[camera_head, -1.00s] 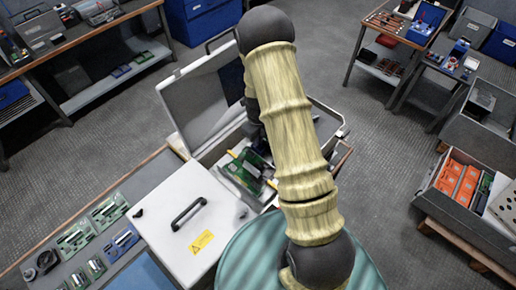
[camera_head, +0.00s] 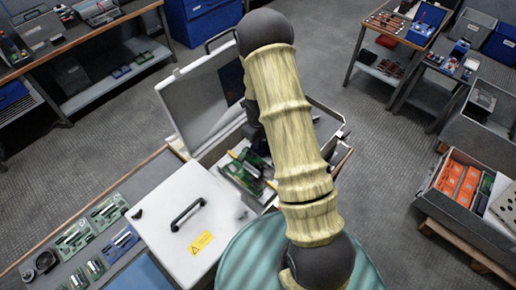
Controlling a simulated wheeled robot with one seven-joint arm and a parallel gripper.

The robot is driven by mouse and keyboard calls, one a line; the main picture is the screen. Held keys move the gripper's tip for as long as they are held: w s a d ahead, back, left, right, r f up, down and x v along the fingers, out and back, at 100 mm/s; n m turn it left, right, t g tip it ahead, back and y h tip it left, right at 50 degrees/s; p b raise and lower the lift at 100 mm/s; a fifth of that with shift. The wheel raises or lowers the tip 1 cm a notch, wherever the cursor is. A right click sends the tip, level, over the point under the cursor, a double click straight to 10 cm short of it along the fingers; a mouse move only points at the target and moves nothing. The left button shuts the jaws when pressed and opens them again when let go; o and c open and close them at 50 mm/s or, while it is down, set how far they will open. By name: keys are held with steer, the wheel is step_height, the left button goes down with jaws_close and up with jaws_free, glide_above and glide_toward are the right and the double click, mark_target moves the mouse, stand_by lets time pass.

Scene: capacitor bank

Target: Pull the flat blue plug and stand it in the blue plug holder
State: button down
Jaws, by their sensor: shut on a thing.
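My arm (camera_head: 292,130) crosses the middle of the view and hides much of what lies behind it. Its dark wrist end (camera_head: 252,108) points down over an open grey case (camera_head: 195,105). My gripper itself is hidden behind the arm, so its jaws cannot be seen. Green circuit boards (camera_head: 244,176) with pale and yellow parts show in the case, left of the arm. I cannot make out the flat blue plug. On the right bench stands a small blue block (camera_head: 460,47); I cannot tell whether it is the blue plug holder.
A white box with a black handle (camera_head: 186,214) stands before the case. A bench with several boards (camera_head: 92,225) is at the lower left. Shelved benches stand at the upper left (camera_head: 75,40) and right. A crate with orange parts (camera_head: 462,182) is at the right. Grey floor lies between.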

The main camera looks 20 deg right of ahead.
steer(key=shift+f+b, duration=0.4)
steer(key=shift+f, duration=0.2)
stand_by(0.3)
steer(key=c, duration=1.4)
jaws_free()
steer(key=shift+s, duration=0.1)
steer(key=shift+o, duration=0.2)
steer(key=shift+a+r, duration=0.1)
steer(key=shift+r, duration=0.4)
step_height(320, 180, up, 17)
steer(key=b, duration=0.4)
steer(key=shift+f, duration=0.2)
